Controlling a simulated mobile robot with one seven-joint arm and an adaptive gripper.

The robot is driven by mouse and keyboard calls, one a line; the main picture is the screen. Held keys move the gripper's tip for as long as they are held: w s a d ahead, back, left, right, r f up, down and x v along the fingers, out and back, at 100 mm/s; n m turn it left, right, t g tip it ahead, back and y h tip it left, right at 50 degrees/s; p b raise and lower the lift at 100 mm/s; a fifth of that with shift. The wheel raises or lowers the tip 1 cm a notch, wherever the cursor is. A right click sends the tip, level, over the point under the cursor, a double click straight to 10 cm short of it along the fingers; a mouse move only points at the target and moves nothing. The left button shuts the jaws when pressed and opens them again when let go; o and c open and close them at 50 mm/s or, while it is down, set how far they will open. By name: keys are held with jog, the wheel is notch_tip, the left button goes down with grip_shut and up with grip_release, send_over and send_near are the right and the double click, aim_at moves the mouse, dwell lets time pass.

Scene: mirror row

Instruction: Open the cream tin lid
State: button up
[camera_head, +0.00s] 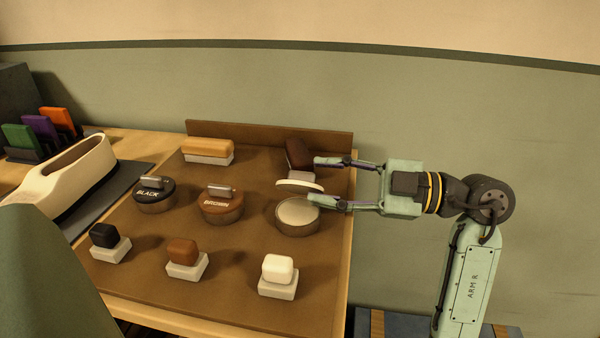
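The cream tin (297,217) stands at the right of the brown mat, its round pale top uncovered. Its cream lid (299,186) shows as a thin, nearly edge-on disc above the tin's back edge, apart from most of the rim. I cannot tell whether it is hinged there or free. My gripper (314,181) reaches in from the right. Its two fingers are spread, one tip behind the lid and one in front, near the tin's rim. I see no clear grip on the lid; contact is hard to judge.
The black tin (154,195) and brown tin (220,205) are closed, to the left. Several small blocks stand in front, including a white one (278,270). A raised board (270,139) edges the back.

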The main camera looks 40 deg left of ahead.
aim_at(302, 173)
jog(key=shift+p+x, duration=0.3)
jog(key=shift+x, duration=1.9)
jog(key=shift+c, duration=0.2)
grip_shut()
jog(key=shift+r, duration=0.1)
